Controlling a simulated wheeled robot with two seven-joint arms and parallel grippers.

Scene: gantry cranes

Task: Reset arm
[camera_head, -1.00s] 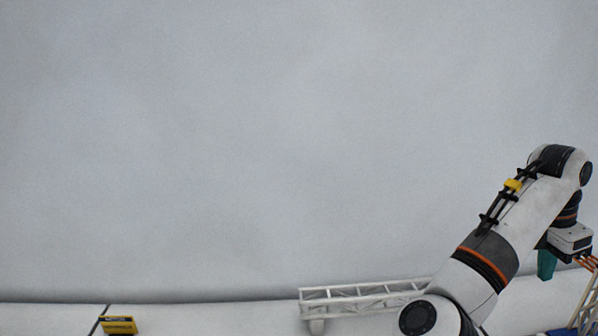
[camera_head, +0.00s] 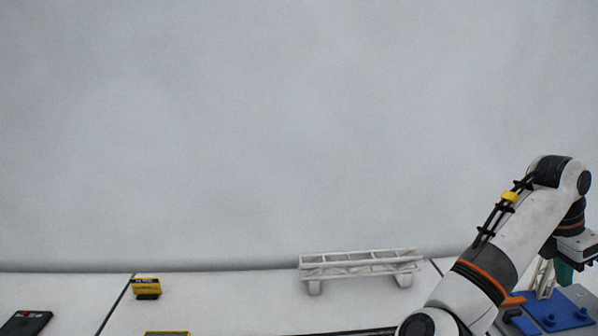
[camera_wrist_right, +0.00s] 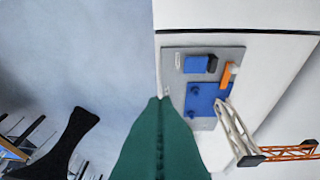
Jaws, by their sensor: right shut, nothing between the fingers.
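My right arm comes in at the right of the head view. Its gripper (camera_head: 563,272) hangs down there, with teal fingers in front of a grey plate with blue parts. In the right wrist view the teal fingers (camera_wrist_right: 160,140) are pressed together, shut with nothing between them. The grey plate (camera_wrist_right: 235,60) with a blue base (camera_wrist_right: 205,100) lies beyond the fingertips in that view. My left gripper is in neither view.
A white truss bridge (camera_head: 360,264) stands on the white table at the back. A yellow block (camera_head: 146,287) and a dark device (camera_head: 27,322) are at the left. An orange truss (camera_wrist_right: 290,151) shows at the right of the wrist view.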

